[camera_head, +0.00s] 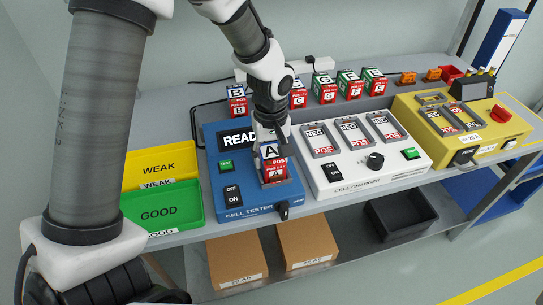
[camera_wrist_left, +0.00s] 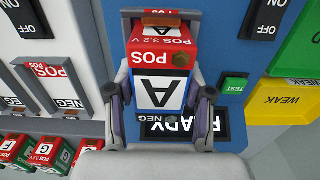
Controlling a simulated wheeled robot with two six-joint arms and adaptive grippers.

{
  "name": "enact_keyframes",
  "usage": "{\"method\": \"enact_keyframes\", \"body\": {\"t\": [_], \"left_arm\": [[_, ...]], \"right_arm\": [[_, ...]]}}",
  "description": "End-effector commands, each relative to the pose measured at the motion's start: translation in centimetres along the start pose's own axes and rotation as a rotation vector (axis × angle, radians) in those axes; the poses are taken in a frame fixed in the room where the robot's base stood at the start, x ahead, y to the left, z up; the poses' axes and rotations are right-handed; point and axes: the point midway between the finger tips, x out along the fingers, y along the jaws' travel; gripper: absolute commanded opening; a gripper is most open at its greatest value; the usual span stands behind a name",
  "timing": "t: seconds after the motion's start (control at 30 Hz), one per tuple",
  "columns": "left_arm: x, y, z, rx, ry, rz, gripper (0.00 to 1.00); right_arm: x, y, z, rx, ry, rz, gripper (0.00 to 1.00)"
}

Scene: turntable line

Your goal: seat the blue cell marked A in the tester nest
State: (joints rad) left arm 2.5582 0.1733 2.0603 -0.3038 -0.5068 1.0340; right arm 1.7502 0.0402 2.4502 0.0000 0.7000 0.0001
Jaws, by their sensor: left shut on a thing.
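The blue cell marked A (camera_head: 271,152) is at the nest of the blue cell tester (camera_head: 224,198); its upper part is blue with a white A label, its lower part red. My left gripper (camera_head: 270,140) comes down from above and is shut on its blue end. In the left wrist view the cell (camera_wrist_left: 158,92) sits between the two fingers (camera_wrist_left: 160,105), its red POS end at the grey-framed nest (camera_wrist_left: 130,20). I cannot tell whether the cell rests on the nest floor. The tester display (camera_head: 237,138) reads READY. My right gripper is not in view.
The white cell charger (camera_head: 345,185) stands right of the tester, the yellow unit (camera_head: 480,145) further right. Several other cells (camera_head: 323,88) line the back. Yellow WEAK (camera_head: 160,168) and green GOOD (camera_head: 160,213) trays lie left. Boxes (camera_head: 236,258) are on the lower shelf.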

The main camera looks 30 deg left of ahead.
Motion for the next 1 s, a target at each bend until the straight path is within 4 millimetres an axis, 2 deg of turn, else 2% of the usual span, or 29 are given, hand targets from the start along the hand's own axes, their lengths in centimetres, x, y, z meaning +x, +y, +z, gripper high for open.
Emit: {"method": "enact_keyframes", "body": {"t": [0.07,0.1,0.17,0.47,0.57,0.67,0.9,1.0], "left_arm": [[0.3,0.0,0.0,0.0,0.0,0.0,0.0],[0.3,0.0,0.0,0.0,0.0,0.0,0.59],[0.3,0.0,0.0,0.0,0.0,0.0,0.77],[0.2,0.0,0.0,0.0,0.0,0.0,0.77],[-0.5,0.1,0.0,0.0,0.001,0.001,0.77],[-2.1,0.1,-0.1,-0.001,0.004,0.004,0.77],[-8.4,0.1,-0.1,-0.001,0.005,0.004,0.77],[-10.4,0.1,-0.1,0.0,0.003,0.002,0.77]], "right_arm": [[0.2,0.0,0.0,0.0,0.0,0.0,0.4],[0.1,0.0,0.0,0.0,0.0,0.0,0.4],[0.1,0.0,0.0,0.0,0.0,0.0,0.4],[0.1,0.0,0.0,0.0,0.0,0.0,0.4],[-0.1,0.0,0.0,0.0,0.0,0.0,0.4],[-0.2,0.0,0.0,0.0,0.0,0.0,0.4],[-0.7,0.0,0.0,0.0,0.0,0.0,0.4],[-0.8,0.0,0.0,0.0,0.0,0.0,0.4]]}}
